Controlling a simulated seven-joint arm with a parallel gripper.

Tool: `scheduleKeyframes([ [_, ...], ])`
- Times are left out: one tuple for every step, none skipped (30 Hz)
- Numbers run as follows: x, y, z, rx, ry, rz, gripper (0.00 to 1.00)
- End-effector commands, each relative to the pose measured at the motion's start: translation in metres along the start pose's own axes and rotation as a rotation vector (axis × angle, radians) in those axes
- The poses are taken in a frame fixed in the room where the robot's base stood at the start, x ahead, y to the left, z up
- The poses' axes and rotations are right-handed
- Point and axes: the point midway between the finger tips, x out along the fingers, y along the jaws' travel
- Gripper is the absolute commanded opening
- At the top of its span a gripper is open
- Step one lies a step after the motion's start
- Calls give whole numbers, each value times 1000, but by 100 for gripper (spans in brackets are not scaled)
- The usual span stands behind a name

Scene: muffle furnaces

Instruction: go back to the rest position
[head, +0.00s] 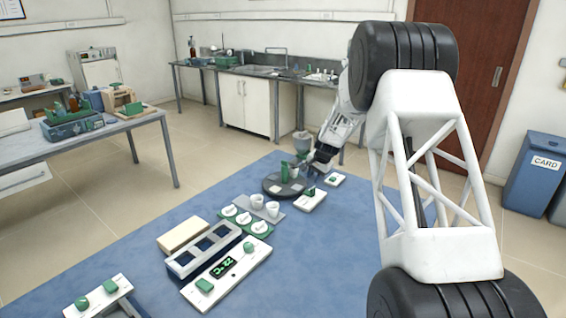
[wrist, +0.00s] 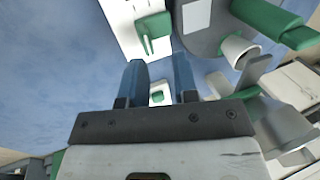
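My gripper (head: 318,162) is at the far end of the blue table (head: 150,270), above its surface and close to the dark round plate (head: 272,186). In the wrist view its two blue fingers (wrist: 160,76) stand apart with a clear gap. Nothing is held between them; a small white plate with a green knob (wrist: 158,95) shows below, through the gap. In the head view the white plate (head: 336,180) lies on the table beside the gripper. My arm hides part of the table's right side.
A white box with a green handle (head: 310,200) stands in front.

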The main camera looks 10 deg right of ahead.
Motion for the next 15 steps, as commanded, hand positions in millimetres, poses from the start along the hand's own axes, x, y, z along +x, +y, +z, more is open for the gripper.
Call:
scheduleKeyframes([
  [-5, 0, 2, -4, 1, 0, 28],
  [-7, 0, 4, -8, 2, 0, 28],
  [-12, 0, 7, -13, 3, 1, 28],
  [-16, 0, 10, -17, 4, 2, 28],
  [-20, 0, 13, -23, 4, 2, 28],
  [-26, 1, 18, -30, 5, 4, 28],
  [-32, 2, 22, -37, 6, 5, 28],
  [-38, 2, 26, -44, 7, 6, 28],
  [-46, 3, 32, -55, 8, 7, 28],
  [-53, 4, 38, -64, 9, 9, 28],
  [-60, 5, 43, -73, 10, 10, 28],
  [-69, 6, 50, -86, 11, 13, 28],
  [-76, 7, 56, -95, 13, 14, 28],
  [-83, 9, 62, -104, 13, 16, 28],
  [-92, 11, 70, -117, 15, 19, 28],
])
